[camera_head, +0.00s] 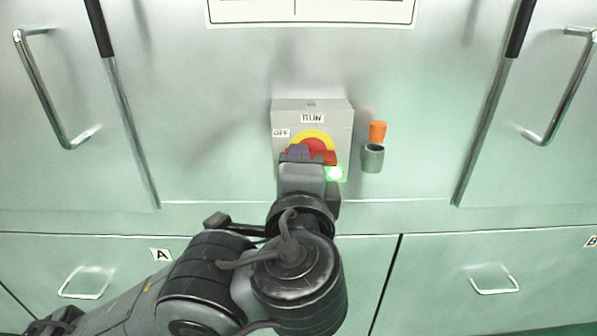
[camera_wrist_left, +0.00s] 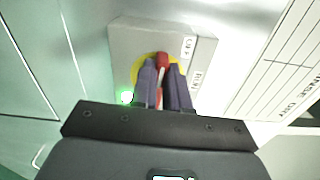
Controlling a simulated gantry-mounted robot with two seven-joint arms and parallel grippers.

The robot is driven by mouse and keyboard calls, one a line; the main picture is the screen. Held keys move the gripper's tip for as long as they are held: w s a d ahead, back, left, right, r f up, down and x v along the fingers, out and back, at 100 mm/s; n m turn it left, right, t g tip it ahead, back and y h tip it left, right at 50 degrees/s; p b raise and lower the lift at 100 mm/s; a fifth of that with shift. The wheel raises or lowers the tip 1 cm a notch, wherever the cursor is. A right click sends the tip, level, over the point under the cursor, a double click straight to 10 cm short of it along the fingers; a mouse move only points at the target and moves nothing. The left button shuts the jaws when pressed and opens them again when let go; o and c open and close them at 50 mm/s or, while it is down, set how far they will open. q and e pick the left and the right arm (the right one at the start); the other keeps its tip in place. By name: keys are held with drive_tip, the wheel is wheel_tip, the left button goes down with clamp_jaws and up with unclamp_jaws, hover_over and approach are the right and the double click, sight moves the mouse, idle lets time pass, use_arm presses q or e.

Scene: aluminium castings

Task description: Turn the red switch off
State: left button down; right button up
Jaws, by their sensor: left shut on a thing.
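The red switch (camera_head: 318,147) is a red handle on a yellow disc, on the front of a grey box (camera_head: 342,117). The box has an "OFF" label at its left and a "RUN" label at its top in the head view. My left gripper (camera_wrist_left: 163,82) is shut on the red handle, with one dark finger on each side of it in the left wrist view (camera_wrist_left: 162,62). In the head view, the gripper (camera_head: 298,153) covers the lower part of the switch. My right gripper is not in view.
An orange-handled item (camera_head: 377,131) stands above a small grey cup (camera_head: 372,158) just right of the box. Door handles (camera_head: 45,95) and (camera_head: 565,90) stand out at both sides. Drawers with pulls (camera_head: 85,285) lie below.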

use_arm(q)
drive_tip(key=shift+w+f+n, duration=0.1)
drive_tip(key=shift+f+n, duration=0.1)
drive_tip(key=shift+n, duration=0.3)
drive_tip(key=c, duration=1.3)
unclamp_jaws()
drive_tip(key=shift+o, duration=0.9)
drive_tip(key=shift+r, duration=0.1)
